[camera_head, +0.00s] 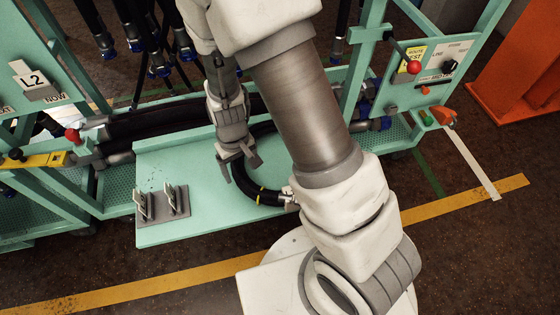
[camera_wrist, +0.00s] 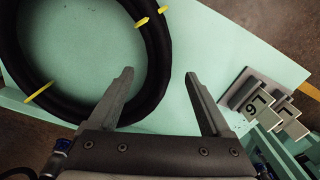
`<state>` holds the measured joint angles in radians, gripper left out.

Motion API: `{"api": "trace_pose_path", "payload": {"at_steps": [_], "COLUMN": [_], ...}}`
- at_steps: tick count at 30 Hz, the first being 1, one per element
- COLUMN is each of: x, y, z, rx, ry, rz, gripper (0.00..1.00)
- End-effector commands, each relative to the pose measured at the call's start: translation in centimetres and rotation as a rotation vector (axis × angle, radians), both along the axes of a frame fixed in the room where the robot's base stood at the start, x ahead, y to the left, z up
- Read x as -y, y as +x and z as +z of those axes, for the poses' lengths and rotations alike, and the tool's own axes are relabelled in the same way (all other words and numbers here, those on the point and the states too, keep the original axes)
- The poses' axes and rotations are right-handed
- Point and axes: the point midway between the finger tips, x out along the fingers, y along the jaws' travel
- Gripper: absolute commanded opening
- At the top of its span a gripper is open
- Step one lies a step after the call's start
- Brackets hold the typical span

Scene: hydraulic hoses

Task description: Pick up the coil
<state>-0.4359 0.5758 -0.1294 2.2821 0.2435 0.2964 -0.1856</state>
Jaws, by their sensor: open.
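The coil is a black hose ring with yellow ties, lying on a mint-green bench top (camera_head: 190,225). In the head view only part of the coil (camera_head: 247,189) shows, because my arm hides the rest. In the wrist view the coil (camera_wrist: 159,52) fills the upper left, cut off at the top. My gripper (camera_head: 238,170) is above the bench at the coil's left side. In the wrist view my gripper (camera_wrist: 159,75) is open and empty. Its left fingertip appears over the ring's inside and its right fingertip outside, with the hose between them. The height gap is unclear.
A grey plate with upright tag holders (camera_head: 162,203) stands on the bench's left; it also shows in the wrist view (camera_wrist: 262,100). Thick black hoses (camera_head: 150,125) run behind. Green frame posts (camera_head: 362,50) and hanging hoses (camera_head: 150,40) stand at the back.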

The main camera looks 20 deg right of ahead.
Motion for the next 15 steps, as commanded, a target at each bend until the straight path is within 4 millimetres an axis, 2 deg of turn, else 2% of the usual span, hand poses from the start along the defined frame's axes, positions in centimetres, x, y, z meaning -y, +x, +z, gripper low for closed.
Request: {"api": "trace_pose_path", "payload": {"at_steps": [5, 12, 15], "x": [0.1, 0.3, 0.3], "y": [0.1, 0.4, 0.5], "z": [-1.1, -4.7, -5.4], "rx": [0.000, -0.001, 0.001], "ry": [0.000, 0.000, 0.000], "rz": [0.001, 0.000, -0.001], "gripper": [0.82, 0.82, 0.82]}}
